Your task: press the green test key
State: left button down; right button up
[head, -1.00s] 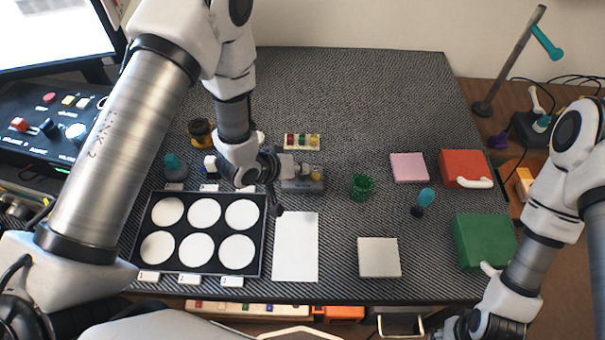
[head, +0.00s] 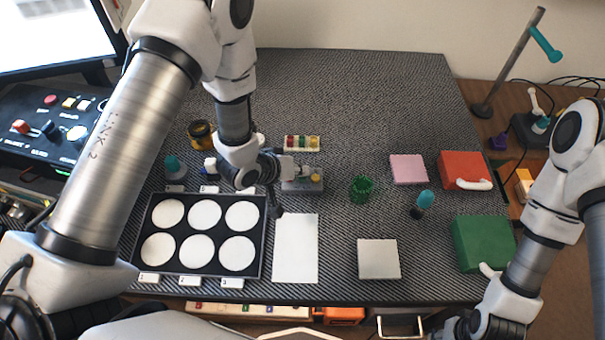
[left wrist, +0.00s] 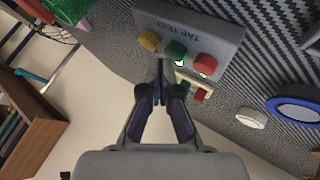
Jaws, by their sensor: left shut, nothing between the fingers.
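The grey test box (head: 292,186) stands on the mat behind the white sheet. In the left wrist view the box (left wrist: 222,28) reads "TAP TEST" upside down and carries a yellow key (left wrist: 149,41), the green test key (left wrist: 175,50) and a red key (left wrist: 206,64). My left gripper (left wrist: 160,66) is shut and empty, its tips right beside the green key in that view. Whether they touch it I cannot tell. In the head view my left gripper (head: 298,169) is at the box, and the green key is hidden there. My right gripper (head: 462,326) shows only partly at the bottom edge.
A black tray with white discs (head: 152,195) lies front left. The back right of the mat is clear.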

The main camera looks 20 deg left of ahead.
aim_at(300, 178)
pick_arm(q)
jog(key=shift+r, duration=0.45)
notch_tip(300, 178, up, 5)
jog(key=p, duration=0.5)
jog(key=shift+r, duration=0.1)
dwell(0.5)
